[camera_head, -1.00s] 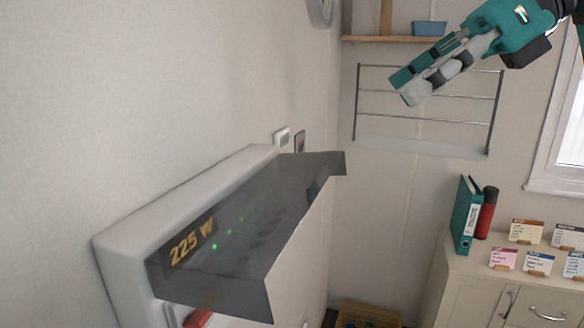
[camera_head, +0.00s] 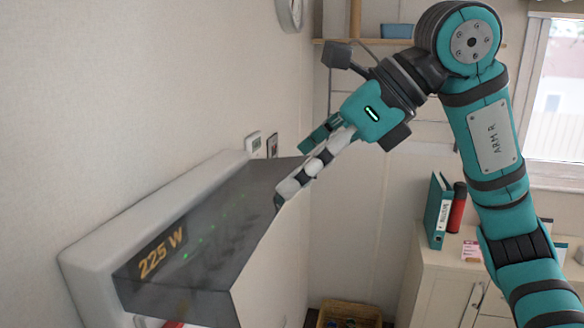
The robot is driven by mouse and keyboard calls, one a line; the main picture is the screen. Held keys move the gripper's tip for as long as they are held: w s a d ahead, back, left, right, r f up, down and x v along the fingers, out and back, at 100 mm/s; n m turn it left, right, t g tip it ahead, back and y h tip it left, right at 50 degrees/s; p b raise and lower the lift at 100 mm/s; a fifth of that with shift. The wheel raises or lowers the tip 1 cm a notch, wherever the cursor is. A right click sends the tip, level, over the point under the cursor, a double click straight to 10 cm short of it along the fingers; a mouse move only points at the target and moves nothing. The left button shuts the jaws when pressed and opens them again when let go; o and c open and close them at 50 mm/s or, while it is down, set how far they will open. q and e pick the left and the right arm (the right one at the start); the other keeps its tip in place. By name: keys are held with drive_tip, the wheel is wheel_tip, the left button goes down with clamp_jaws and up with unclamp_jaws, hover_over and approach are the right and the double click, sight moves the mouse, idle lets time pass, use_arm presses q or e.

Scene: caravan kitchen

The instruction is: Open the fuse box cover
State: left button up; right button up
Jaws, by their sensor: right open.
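The fuse box (camera_head: 92,262) is a pale housing on the left wall. Its smoky see-through cover (camera_head: 205,280) juts out from the front, with "225 W" and small green lights showing through or on it. A red part shows under its lower edge. My right gripper (camera_head: 291,174) is open at the cover's far right end. Its fingers point down and left, and the nearer one overlaps the cover's far corner in the picture. I cannot tell whether it touches. The far end of the cover is partly hidden behind the fingers. My left gripper is not in view.
A small white wall unit (camera_head: 253,142) is fixed behind the box. A cabinet (camera_head: 440,290) at the right carries a teal binder (camera_head: 437,210) and a red cylinder (camera_head: 457,207). A crate (camera_head: 348,313) stands on the floor. A shelf and rack are on the back wall.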

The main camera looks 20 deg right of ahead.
drive_tip(key=x, duration=0.2)
drive_tip(key=shift+w+a+f, duration=0.15)
drive_tip(key=shift+f, duration=0.05)
drive_tip(key=shift+c, duration=0.7)
drive_tip(key=c, duration=1.5)
drive_tip(key=shift+o, duration=0.2)
drive_tip(key=f+y+b, duration=0.1)
drive_tip(key=b, duration=0.2)
drive_tip(key=s+d+f+t+b, duration=0.1)
drive_tip(key=b, duration=0.2)
drive_tip(key=shift+d+f+y+b, duration=0.2)
drive_tip(key=shift+f+y+b, duration=0.1)
drive_tip(key=shift+y+b, duration=0.1)
